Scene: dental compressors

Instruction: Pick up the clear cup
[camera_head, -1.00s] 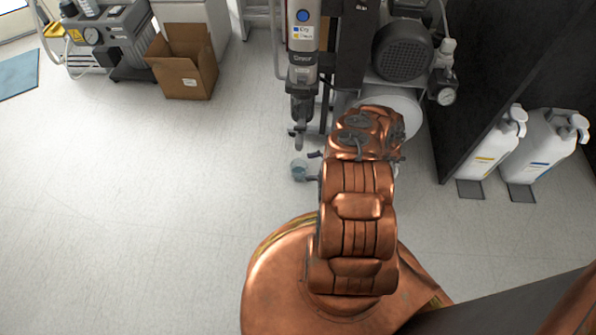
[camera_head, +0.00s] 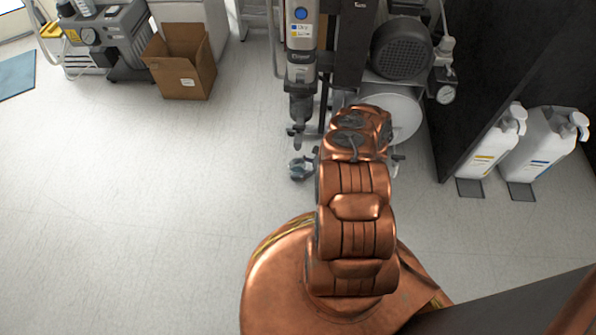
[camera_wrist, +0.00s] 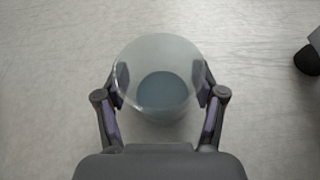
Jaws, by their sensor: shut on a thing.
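The clear cup (camera_wrist: 163,75) stands upright on the floor between my fingers in the wrist view, with a blue-grey bottom seen through its open top. My gripper (camera_wrist: 161,88) is shut on the cup, one finger pad against each side. In the head view the cup (camera_head: 298,172) is small, left of my copper arm and below the grey filter unit. My gripper (camera_head: 302,168) is around it there, partly hidden by my arm.
The compressor with its motor (camera_head: 402,48) and the grey filter unit (camera_head: 301,80) stand just behind the cup. White jugs (camera_head: 495,145) are at the right. An open cardboard box (camera_head: 182,65) is at the upper left. The floor to the left is clear.

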